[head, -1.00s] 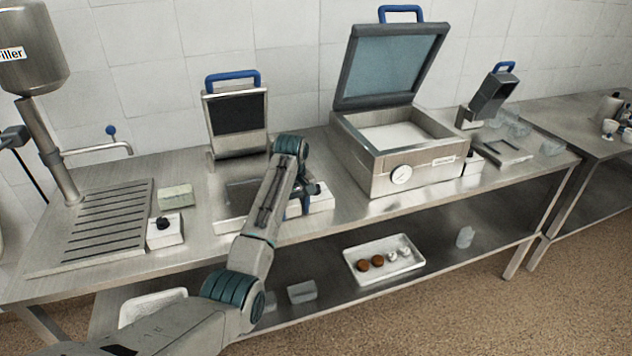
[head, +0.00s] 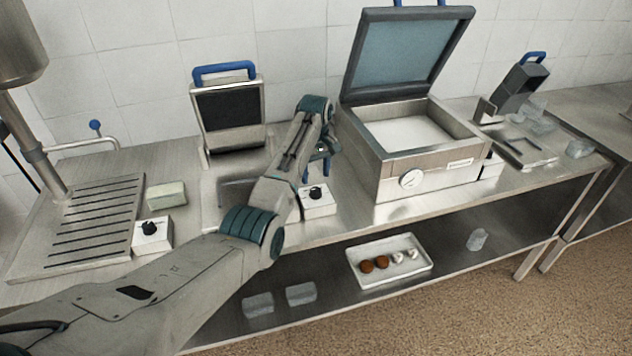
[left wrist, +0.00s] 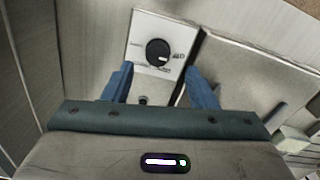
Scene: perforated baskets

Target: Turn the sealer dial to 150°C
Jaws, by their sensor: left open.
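A white control box (head: 318,203) with a black dial (head: 316,193) stands on the steel bench, right of the machine with a raised dark plate and blue handle (head: 228,112). In the left wrist view the dial (left wrist: 158,52) shows whole, its white mark pointing right; the print around it is too small to read. My left gripper (head: 319,164) is over the bench just behind the box in the head view. In the left wrist view its blue fingers (left wrist: 160,72) are open and empty, apart from the dial. My right gripper is not in view.
A large open-lidded chamber machine (head: 430,165) with a round gauge stands close right of my gripper. Another dial box (head: 153,236) and a pale block (head: 166,195) are at left. A tray (head: 389,260) lies on the lower shelf.

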